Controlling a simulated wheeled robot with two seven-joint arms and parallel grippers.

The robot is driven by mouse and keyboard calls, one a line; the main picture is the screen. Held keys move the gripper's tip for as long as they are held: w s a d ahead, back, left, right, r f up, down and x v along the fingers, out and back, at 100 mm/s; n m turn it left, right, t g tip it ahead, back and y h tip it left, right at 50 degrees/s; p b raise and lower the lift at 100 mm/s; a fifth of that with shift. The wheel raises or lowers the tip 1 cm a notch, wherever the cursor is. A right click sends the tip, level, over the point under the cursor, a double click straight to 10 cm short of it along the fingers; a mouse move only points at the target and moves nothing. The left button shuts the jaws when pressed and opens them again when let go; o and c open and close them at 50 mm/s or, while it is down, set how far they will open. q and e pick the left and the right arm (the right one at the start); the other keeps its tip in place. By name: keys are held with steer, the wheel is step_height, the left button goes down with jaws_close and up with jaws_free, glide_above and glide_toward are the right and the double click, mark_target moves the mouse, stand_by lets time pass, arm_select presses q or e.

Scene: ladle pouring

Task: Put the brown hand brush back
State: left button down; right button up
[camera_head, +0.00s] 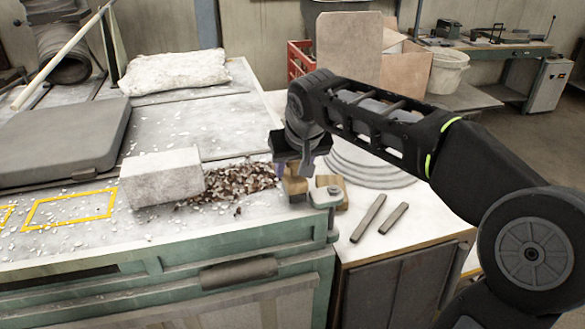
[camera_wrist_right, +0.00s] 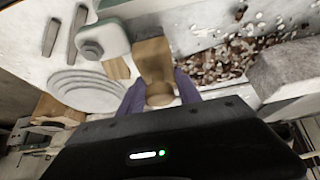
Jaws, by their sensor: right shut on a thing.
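The brown hand brush (camera_head: 295,188) is upright below my right gripper (camera_head: 292,168), at the right end of the debris on the green-sided bench (camera_head: 225,232). In the right wrist view, the purple finger pads of my right gripper (camera_wrist_right: 159,90) lie on both sides of the brown brush (camera_wrist_right: 154,58). The gripper is shut on it and hides its upper part in the head view. I cannot tell whether its lower end touches the bench. My left gripper is not in view.
Brown and white debris (camera_head: 230,183) lies beside a pale stone block (camera_head: 162,177). Two dark bars (camera_head: 368,217) and stacked grey discs (camera_head: 365,165) lie on the side table. A yellow outline (camera_head: 70,208) marks the bench's left.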

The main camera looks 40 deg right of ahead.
steer(key=shift+f, duration=0.4)
steer(key=shift+f, duration=0.15)
steer(key=o, duration=1.2)
